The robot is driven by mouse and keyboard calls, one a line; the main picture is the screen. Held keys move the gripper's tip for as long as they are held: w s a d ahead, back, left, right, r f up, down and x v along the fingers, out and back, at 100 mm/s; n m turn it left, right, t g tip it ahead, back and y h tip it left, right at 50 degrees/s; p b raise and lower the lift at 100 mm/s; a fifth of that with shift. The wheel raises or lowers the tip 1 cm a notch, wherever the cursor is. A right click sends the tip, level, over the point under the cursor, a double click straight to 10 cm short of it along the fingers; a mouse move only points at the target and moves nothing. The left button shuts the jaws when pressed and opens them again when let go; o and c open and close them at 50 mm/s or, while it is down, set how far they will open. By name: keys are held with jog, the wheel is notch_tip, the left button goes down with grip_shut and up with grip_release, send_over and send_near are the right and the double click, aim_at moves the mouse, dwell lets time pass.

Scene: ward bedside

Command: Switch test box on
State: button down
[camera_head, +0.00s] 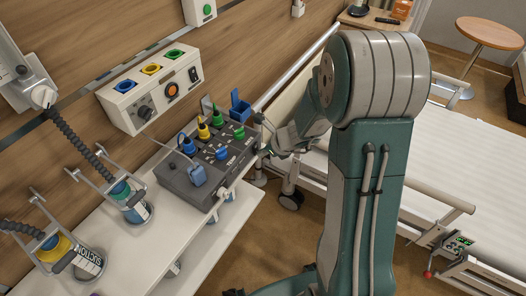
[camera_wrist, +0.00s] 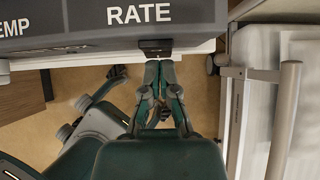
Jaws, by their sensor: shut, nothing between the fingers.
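The test box (camera_head: 180,182) is a dark grey case with several knobs and coloured plugs, standing on the white shelf (camera_head: 150,240) in the head view. In the wrist view its edge (camera_wrist: 70,38) spans the top, lettered "RATE" and part of "TEMP". A small black switch-like part (camera_wrist: 155,46) sits on its side face below "RATE". My gripper (camera_wrist: 159,68) is shut and empty, with its fingertips right at that black part. I cannot tell whether they touch it or which way it is set. In the head view my gripper (camera_head: 268,152) is at the box's right end, partly hidden.
A cream wall panel (camera_head: 150,92) with coloured sockets is mounted behind the box. Bottles (camera_head: 130,205) in holders stand to the left. A bed (camera_head: 460,150) with a side rail is on the right. A blue open holder (camera_head: 240,105) stands at the box's back.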

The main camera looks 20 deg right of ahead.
jog(key=shift+w+a+f, duration=0.1)
jog(key=shift+w+a, duration=0.1)
dwell(0.3)
jog(key=shift+r, duration=0.85)
